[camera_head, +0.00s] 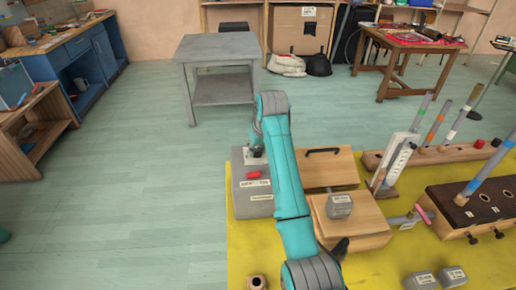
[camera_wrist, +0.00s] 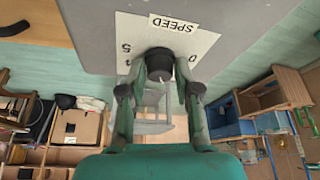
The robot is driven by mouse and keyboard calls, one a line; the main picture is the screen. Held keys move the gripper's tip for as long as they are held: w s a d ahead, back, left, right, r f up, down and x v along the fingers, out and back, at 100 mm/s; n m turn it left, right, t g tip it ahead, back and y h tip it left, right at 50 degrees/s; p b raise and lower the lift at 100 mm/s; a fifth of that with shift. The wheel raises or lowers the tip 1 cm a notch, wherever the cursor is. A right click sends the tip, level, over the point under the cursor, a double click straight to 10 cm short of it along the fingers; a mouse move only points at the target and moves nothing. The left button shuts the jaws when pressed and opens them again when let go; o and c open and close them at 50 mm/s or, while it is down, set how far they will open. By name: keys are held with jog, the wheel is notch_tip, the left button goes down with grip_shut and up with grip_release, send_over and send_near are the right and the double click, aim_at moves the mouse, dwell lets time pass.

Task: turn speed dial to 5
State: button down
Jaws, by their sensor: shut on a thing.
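The speed dial (camera_wrist: 159,63) is a dark round knob on a grey panel, seen upside down in the wrist view. A white plate around it bears the word SPEED (camera_wrist: 173,23) and the digits 5 and 0, with others partly covered. My gripper (camera_wrist: 159,78) is shut on the dial, one finger at each side. I cannot tell which number the dial points to. In the head view the grey box (camera_head: 240,200) stands on the yellow mat, and my gripper (camera_head: 256,153) is at its far end. My arm hides part of the box.
A red switch (camera_head: 253,174) sits on the grey box near my gripper. A wooden box with a black handle (camera_head: 322,151) and one with a grey block (camera_head: 339,206) stand just right of it. Upright sticks (camera_head: 436,122) rise farther right. The floor left of the mat is clear.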

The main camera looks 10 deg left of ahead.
jog(key=m+h, duration=0.1)
jog(key=m, duration=0.1)
jog(key=m+h, duration=0.1)
jog(key=m, duration=0.2)
jog(key=shift+a+m+t, duration=0.15)
jog(key=shift+m+t, duration=0.15)
jog(key=m+h, duration=0.2)
jog(key=m, duration=0.3)
jog(key=shift+a, duration=0.1)
jog(key=m+g+h, duration=0.1)
jog(key=m, duration=0.2)
jog(key=m+h, duration=0.1)
jog(key=m, duration=0.2)
jog(key=shift+m+g, duration=0.4)
jog(key=m, duration=0.2)
jog(key=m+g, duration=0.1)
jog(key=m, duration=0.1)
jog(key=shift+w+a+f+g+h, duration=0.1)
jog(key=shift+g+h, duration=0.2)
jog(key=shift+h, duration=0.1)
jog(key=shift+m, duration=0.5)
jog(key=c, duration=0.8)
grip_release()
